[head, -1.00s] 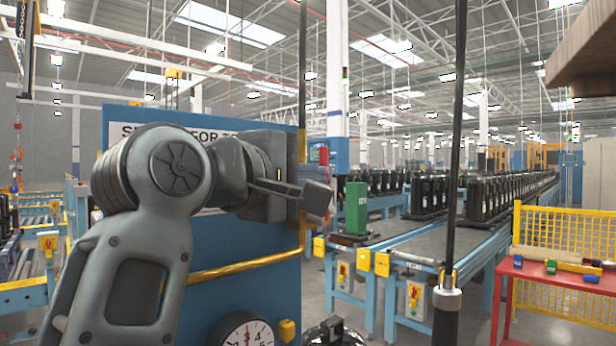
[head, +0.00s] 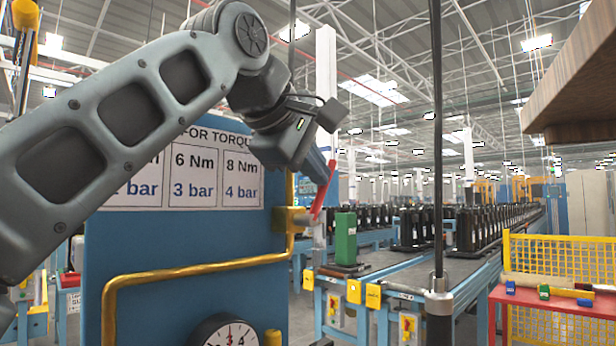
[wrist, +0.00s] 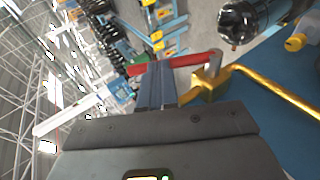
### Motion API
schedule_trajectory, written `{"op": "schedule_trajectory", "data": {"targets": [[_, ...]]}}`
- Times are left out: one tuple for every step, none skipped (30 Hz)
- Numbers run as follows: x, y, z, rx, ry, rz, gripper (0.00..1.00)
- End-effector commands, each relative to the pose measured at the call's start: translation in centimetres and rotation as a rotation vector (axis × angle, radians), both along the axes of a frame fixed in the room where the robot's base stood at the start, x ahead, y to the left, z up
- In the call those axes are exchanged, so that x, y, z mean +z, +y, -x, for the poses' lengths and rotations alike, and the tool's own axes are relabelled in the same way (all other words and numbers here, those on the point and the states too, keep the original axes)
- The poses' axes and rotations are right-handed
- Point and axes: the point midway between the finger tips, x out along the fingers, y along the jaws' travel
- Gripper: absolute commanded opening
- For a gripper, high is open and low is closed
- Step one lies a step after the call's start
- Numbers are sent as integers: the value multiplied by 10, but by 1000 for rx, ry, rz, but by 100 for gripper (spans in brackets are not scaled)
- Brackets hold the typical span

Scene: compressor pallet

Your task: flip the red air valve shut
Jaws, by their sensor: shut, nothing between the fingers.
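The red air valve handle (head: 322,192) sits at the right edge of the blue panel (head: 190,250), tilted, its upper end leaning right. Its brass body (head: 290,219) is on the yellow pipe (head: 200,270). My gripper (head: 326,170) is shut and empty, pointing down with its fingertips at the handle's upper part. In the wrist view the red handle (wrist: 190,60) crosses just beyond my shut fingers (wrist: 156,78), right of which is the brass valve body (wrist: 208,82). I cannot tell if the fingers touch the handle.
A pressure gauge (head: 228,334) is low on the panel. A torque chart (head: 205,170) is behind my arm. A green block (head: 345,238) stands on the conveyor behind. A dark vertical pole (head: 438,150) and a red table (head: 550,300) are at right.

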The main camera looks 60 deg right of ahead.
Motion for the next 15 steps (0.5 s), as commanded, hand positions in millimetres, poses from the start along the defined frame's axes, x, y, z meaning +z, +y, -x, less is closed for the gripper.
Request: {"op": "schedule_trajectory", "data": {"targets": [[1,-4,1,0,-16,-45,0],[1,-6,2,0,-24,-70,0],[1,-9,3,0,-35,-106,0],[1,-11,3,0,-42,-134,0],[1,-13,4,0,-50,-161,0],[0,-16,5,0,-61,-198,0],[0,-18,5,0,-69,-225,0],[-1,-20,6,0,-76,-253,0],[-1,-23,7,0,-87,-290,0],[-2,-25,7,-1,-95,-316,0],[-3,-27,8,-1,-103,-345,0],[-4,-29,9,-1,-113,-381,0],[-5,-31,9,-1,-120,-408,0],[-6,-33,10,0,-128,-436,0],[-8,-35,11,-1,-139,-472,0]]}}
